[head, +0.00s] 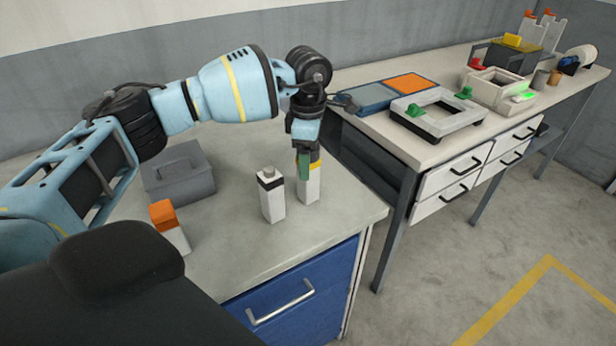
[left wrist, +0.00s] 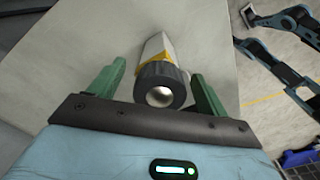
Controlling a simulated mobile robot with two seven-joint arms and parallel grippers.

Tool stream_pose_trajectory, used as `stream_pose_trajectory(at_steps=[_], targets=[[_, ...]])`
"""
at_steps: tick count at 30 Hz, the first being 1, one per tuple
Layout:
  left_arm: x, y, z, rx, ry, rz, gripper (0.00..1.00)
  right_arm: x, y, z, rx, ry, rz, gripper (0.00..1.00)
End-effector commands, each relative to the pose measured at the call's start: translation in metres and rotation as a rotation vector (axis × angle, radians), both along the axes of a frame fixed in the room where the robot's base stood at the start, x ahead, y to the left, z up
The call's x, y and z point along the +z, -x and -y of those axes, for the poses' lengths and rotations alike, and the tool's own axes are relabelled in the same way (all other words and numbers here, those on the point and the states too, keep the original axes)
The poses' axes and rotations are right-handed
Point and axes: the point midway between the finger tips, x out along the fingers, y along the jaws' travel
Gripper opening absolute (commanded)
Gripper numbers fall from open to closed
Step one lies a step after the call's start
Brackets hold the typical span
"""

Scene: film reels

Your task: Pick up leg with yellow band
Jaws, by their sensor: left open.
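The leg with the yellow band (head: 311,188) is a white block standing upright near the right edge of the near table. My left gripper (head: 309,165) points down over its top, with a green finger in front of the leg. In the left wrist view, the leg (left wrist: 160,52) shows its yellow band and a dark round top with a shiny centre. It stands between the two green fingers of the open left gripper (left wrist: 158,72), with gaps visible on both sides. My right gripper cannot be made out.
A white leg with a black band (head: 271,198) stands close to the left. An orange-topped leg (head: 168,226) and a grey box (head: 180,178) are farther left. A second workbench (head: 385,142) at right bears trays and a grey-white frame (head: 437,122). The front right table corner is clear.

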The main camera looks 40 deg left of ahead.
Motion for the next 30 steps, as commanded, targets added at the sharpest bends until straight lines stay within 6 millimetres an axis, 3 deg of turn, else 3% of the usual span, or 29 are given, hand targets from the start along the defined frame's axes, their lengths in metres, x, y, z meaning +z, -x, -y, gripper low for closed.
stream_pose_trajectory(at_steps=[3,19,30], targets=[[0.0001,0.0,-0.0001,0.0,0.0,0.0,0.76,-0.0004,0.002,0.0001,0.0,0.001,-0.004,0.61],[0.0006,0.0,0.0001,0.0,0.0,0.0,0.06,-0.0014,0.0067,0.0003,0.001,0.001,-0.012,0.61],[0.0058,-0.0005,0.0003,-0.001,0.0,0.002,0.05,-0.0022,0.007,0.0005,0.002,0.002,-0.014,0.61]])
